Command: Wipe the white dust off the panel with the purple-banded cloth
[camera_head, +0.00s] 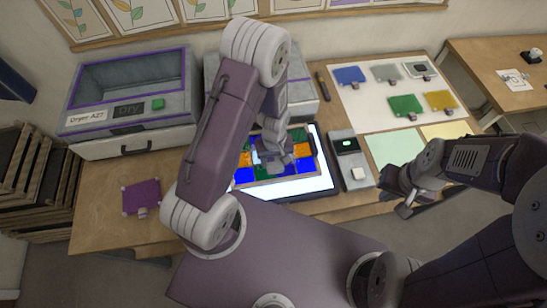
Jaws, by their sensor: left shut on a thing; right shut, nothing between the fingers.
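The panel (244,175) is a framed grid of blue, green and orange cells on a bright lit board (305,186). My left gripper (272,158) is low over the panel, shut on a small, mostly hidden thing that I cannot identify. My own arm covers part of the panel. I cannot make out the white dust or a purple band in the grip. A flat purple square (141,196) with pale corners and a small tab lies on the table at the left; I cannot tell if it is cloth. My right gripper (404,209) is shut and empty, right of the panel.
A purple-trimmed dryer (128,104) stands at the back left. A grey device (349,161) with a green display sits right of the panel. A white sheet (384,117) behind holds several coloured tabbed pieces. The table (105,222) is clear around the purple square.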

